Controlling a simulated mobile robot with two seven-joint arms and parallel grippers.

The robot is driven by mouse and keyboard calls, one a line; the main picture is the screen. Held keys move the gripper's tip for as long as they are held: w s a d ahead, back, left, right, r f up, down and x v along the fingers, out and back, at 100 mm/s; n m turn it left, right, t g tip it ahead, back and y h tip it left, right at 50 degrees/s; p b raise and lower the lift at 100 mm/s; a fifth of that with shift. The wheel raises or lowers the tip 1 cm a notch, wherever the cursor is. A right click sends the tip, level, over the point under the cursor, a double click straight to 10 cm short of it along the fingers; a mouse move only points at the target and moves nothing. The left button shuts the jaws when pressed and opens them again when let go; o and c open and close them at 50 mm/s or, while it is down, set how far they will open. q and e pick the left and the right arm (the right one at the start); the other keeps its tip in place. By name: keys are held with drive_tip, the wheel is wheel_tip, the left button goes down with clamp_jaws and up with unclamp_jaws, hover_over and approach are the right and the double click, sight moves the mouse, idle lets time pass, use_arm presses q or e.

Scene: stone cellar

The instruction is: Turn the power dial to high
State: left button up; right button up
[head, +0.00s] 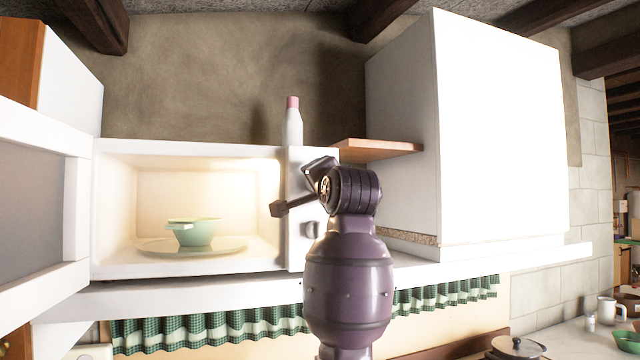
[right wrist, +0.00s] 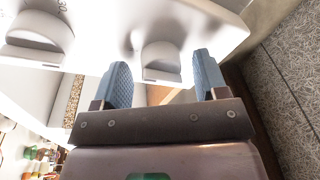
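The white microwave (head: 190,149) stands on a shelf with its door (head: 76,210) swung open to the left. Its control panel (head: 296,250) is on the right; a lower knob (head: 310,229) shows there, and the upper part is mostly hidden behind my right gripper (head: 293,188). In the right wrist view my right gripper (right wrist: 163,72) is open, with one grey-white knob (right wrist: 161,58) between its blue fingers. I cannot tell whether they touch it. A second knob (right wrist: 42,32) is to the left. The power markings are not readable. My left gripper is not in view.
A green bowl (head: 196,233) sits on the turntable (head: 150,246) inside the lit microwave. A pink-capped bottle (head: 293,122) stands on top. A wooden shelf (head: 375,149) and a large white cabinet (head: 500,130) are close on the right.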

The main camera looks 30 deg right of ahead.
drive_tip(key=shift+s, duration=0.1)
drive_tip(key=b+v, duration=0.2)
drive_tip(key=v, duration=0.8)
drive_tip(key=shift+s, duration=0.35)
drive_tip(key=shift+a+f, duration=0.1)
